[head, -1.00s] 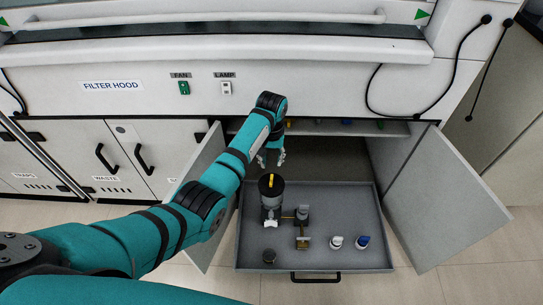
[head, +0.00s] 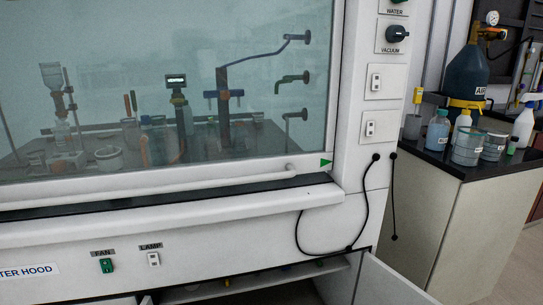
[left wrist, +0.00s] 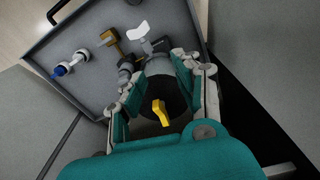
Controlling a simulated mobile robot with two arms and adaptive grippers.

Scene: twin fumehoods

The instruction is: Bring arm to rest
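My left gripper (left wrist: 165,92) shows only in the left wrist view, pointing down over the grey pull-out tray (left wrist: 92,22). Its fingers are spread apart. Between them, in the picture, is a dark round-topped vessel with a yellow piece (left wrist: 160,112) on top. I cannot tell whether the fingers are around it or above it, and I see no grip on it. The head view shows neither arm. My right gripper is in no view.
The tray also holds a brass-coloured piece (left wrist: 112,40) and a blue-and-white piece (left wrist: 62,69). In the head view, an open cabinet door (head: 385,283) stands below the fume hood (head: 150,215). A side bench (head: 440,165) with bottles is at right.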

